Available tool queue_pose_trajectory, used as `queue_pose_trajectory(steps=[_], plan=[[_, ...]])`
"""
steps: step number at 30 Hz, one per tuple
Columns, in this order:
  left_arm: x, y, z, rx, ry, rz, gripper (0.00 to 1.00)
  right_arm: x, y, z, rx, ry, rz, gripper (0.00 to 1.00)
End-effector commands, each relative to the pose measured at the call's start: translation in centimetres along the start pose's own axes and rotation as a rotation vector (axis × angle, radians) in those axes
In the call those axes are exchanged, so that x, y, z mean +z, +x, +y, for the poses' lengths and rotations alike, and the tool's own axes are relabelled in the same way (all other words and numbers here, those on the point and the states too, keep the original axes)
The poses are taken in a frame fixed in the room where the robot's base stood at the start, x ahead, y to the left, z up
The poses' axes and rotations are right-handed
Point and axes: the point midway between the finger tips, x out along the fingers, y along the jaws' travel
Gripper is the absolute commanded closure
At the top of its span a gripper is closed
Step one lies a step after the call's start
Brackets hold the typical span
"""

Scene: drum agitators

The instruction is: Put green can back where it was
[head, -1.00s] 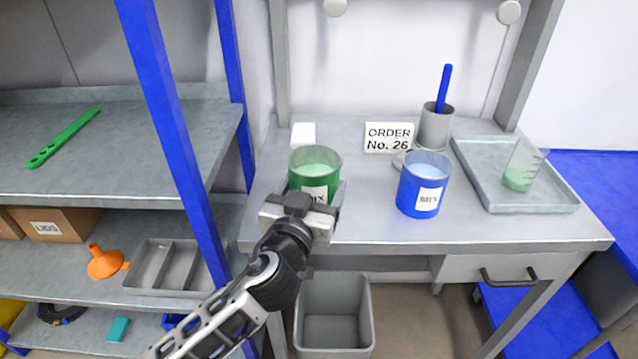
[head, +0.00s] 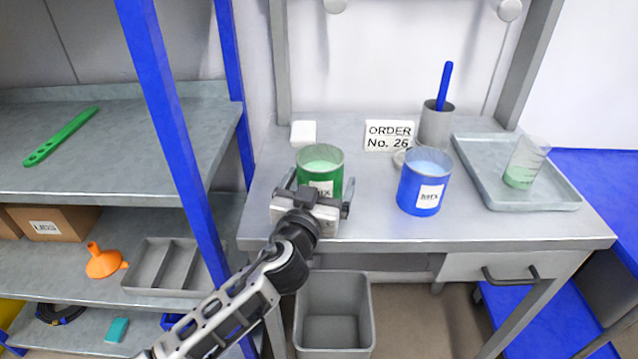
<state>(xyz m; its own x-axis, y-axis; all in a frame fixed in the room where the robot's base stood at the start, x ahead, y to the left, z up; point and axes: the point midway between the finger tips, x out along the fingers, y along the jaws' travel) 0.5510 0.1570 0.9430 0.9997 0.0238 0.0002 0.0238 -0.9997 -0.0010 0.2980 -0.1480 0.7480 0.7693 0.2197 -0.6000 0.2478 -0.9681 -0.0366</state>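The green can (head: 331,170), with a white label and pale green contents, stands upright on the grey bench top towards its left end. My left gripper (head: 318,187) is at the can's near side. Its fingers are spread, one on each side of the can, with a small gap visible at the sides. The gripper body hides the can's lower front. My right gripper is not in view.
A blue can (head: 408,185) stands to the right, before a grey cup (head: 436,127) and an order sign (head: 389,136). A tray (head: 481,176) holds a beaker (head: 524,163). A blue shelf post (head: 172,140) is left; a bin (head: 334,330) stands below.

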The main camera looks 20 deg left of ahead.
Motion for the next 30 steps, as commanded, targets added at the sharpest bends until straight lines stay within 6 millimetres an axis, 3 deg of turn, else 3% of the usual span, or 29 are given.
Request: queue_pose_trajectory(steps=[13,20,30], plan=[[-0.3,-0.1,-0.1,0.0,0.005,-0.001,0.03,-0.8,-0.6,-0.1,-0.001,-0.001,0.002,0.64],[0.7,-5.3,0.1,0.001,-0.009,-0.003,0.03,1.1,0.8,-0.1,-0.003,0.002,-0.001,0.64],[0.4,-13.1,0.1,0.0,-0.005,-0.003,0.03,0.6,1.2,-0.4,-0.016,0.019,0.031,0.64]])
